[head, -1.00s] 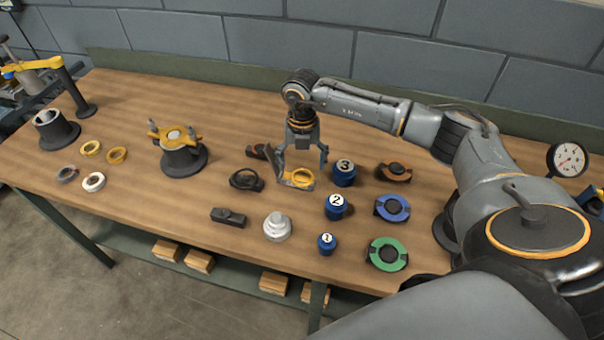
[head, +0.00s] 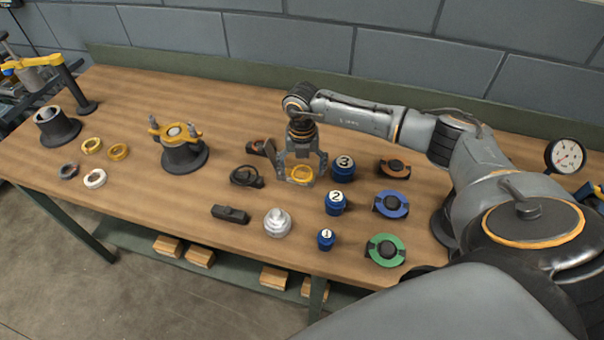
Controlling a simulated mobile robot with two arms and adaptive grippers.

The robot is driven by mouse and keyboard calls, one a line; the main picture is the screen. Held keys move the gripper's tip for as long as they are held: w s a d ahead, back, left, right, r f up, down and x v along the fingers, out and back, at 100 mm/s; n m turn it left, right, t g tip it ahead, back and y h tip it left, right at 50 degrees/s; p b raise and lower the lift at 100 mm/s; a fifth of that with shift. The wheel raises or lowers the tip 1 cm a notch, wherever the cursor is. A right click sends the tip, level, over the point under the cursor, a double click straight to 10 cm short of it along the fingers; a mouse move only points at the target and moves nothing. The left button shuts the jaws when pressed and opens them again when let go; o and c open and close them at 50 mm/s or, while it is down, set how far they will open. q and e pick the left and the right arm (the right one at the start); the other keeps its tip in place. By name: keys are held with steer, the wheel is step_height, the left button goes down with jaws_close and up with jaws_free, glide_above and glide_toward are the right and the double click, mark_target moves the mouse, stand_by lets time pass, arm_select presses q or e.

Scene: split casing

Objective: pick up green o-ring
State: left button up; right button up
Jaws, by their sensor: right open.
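The green o-ring (head: 386,262) lies at the front right of the workbench, around or on a dark round holder with a bar across it. My right gripper (head: 299,180) is some way back and left of it, pointing down with its fingers apart on either side of a yellow ring (head: 302,174). I cannot tell whether the fingers touch the yellow ring. My left gripper is out of view.
Blue numbered cylinders (head: 335,203) stand between the gripper and the green ring. Blue (head: 406,205) and orange (head: 406,169) rings lie behind it. A silver stepped part (head: 277,222) stands at the front. Bare bench (head: 130,200) is at left.

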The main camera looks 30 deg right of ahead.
steer(key=c, duration=0.9)
steer(key=shift+r+p, duration=0.3)
steer(key=shift+r, duration=0.1)
step_height(320, 180, up, 2)
steer(key=shift+r+b, duration=0.2)
steer(key=shift+b, duration=0.3)
steer(key=s+a+r+b, duration=0.1)
steer(key=s+a+r, duration=0.1)
steer(key=s+r, duration=0.1)
steer(key=s+a+r+b, duration=0.2)
steer(key=s+r, duration=0.2)
steer(key=s, duration=0.1)
steer(key=s+a+r+b, duration=0.1)
steer(key=s+a+r, duration=0.1)
steer(key=s+r, duration=0.1)
steer(key=shift+s+a+r+b, duration=0.15)
steer(key=shift+s+a+b, duration=0.2)
steer(key=shift+s, duration=0.35)
